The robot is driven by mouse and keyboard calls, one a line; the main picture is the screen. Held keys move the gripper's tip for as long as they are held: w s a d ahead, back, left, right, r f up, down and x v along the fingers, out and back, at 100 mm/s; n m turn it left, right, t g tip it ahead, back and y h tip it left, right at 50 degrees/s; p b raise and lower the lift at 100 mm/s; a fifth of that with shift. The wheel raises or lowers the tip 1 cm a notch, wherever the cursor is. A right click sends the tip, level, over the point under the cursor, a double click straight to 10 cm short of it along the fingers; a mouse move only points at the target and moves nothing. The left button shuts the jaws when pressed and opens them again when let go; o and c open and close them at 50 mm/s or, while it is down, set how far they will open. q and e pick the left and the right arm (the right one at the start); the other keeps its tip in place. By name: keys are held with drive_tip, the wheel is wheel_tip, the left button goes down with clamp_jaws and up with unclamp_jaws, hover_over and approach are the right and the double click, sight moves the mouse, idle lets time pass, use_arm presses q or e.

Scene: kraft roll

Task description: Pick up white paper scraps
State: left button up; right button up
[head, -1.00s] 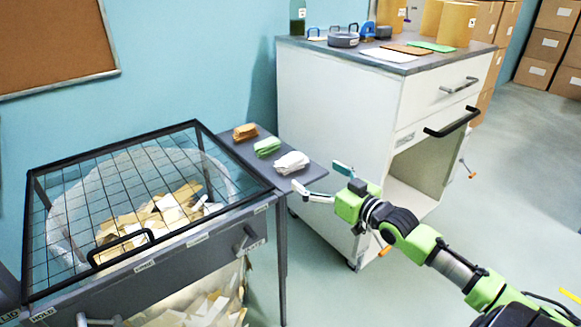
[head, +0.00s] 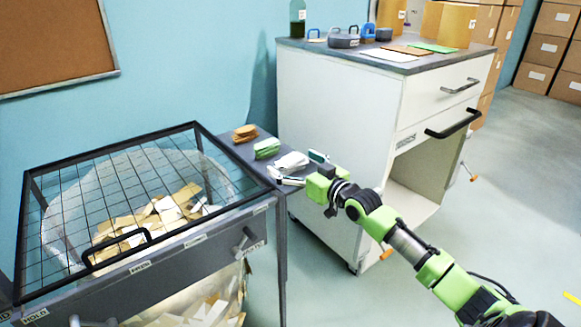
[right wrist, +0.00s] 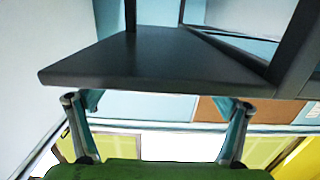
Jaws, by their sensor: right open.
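A small stack of white paper scraps (head: 291,161) lies on the dark side shelf (head: 241,148), at its near right end. My right gripper (head: 301,169) is open at the right edge of that stack, one finger on its far side and one on its near side. I cannot tell whether the fingers touch the paper. In the right wrist view both fingers of the right gripper (right wrist: 158,112) stand apart, with the dark shelf (right wrist: 150,62) ahead of them. The white scraps cannot be made out there. My left gripper is not in view.
Green scraps (head: 267,148) and brown scraps (head: 245,133) lie on the same shelf. A bin with a wire mesh lid (head: 130,165) full of paper pieces stands left. A white cabinet (head: 335,120) stands close behind and right. Open floor (head: 510,190) lies right.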

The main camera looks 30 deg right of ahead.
drive_tip(key=shift+w, duration=0.6)
drive_tip(key=c, duration=1.2)
